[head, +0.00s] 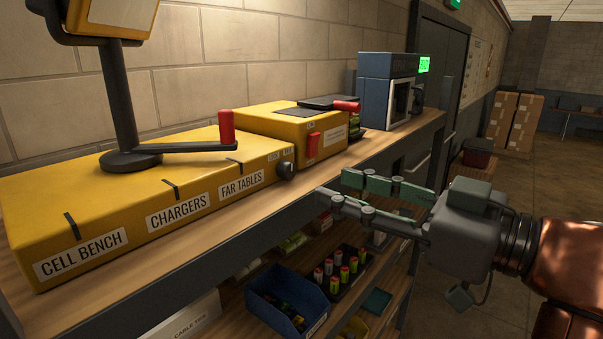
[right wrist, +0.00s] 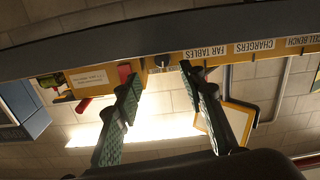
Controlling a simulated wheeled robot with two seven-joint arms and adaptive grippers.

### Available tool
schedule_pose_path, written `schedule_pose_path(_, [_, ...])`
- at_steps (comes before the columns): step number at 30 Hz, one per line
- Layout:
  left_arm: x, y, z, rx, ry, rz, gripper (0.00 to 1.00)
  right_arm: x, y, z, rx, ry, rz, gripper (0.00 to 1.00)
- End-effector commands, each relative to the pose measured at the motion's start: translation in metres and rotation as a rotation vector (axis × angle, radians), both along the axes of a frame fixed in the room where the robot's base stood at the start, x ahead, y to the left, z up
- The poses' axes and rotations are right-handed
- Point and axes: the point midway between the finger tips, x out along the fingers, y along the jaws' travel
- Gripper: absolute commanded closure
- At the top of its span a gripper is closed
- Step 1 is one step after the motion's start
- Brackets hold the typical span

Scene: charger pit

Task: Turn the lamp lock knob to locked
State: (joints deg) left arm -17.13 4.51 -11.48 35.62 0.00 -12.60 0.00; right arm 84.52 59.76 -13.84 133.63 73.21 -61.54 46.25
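The lamp lock knob (head: 287,170) is a small black round knob on the front face of the yellow lamp base (head: 60,215), near its right end. Small labels sit above it, too small to read. In the right wrist view the knob (right wrist: 160,63) shows between and beyond the fingertips. My right gripper (head: 336,186) is open and empty, to the right of the knob and apart from it. Its green-padded fingers (right wrist: 159,76) are spread. The lamp's black arm (head: 190,148) with a red handle (head: 226,127) points toward the FAR TABLES label. My left gripper is not in view.
A yellow box (head: 290,125) with a red switch and a red-handled lid stands right of the lamp base. A blue-grey device (head: 376,66) with a green display is farther back. The wooden shelf (head: 190,245) has a narrow bare front strip. Bins and batteries lie below.

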Motion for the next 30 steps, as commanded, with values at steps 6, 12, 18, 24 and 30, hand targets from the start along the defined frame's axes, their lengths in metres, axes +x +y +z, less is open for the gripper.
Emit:
schedule_pose_path(6, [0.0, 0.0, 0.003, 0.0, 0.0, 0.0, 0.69, 0.004, 0.018, 0.005, 0.002, 0.0, 0.01, 0.63])
schedule_pose_path(12, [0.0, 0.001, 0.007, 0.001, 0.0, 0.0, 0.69, 0.022, 0.044, 0.005, 0.002, -0.001, 0.009, 0.63])
schedule_pose_path(18, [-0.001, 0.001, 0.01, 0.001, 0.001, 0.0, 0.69, 0.034, 0.062, 0.005, 0.003, -0.003, 0.008, 0.63])
schedule_pose_path(24, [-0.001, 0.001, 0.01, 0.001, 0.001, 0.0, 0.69, 0.038, 0.066, 0.004, 0.002, -0.003, 0.006, 0.63])
schedule_pose_path(30, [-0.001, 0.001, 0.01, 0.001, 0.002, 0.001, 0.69, 0.038, 0.066, 0.004, 0.002, -0.003, 0.006, 0.66])
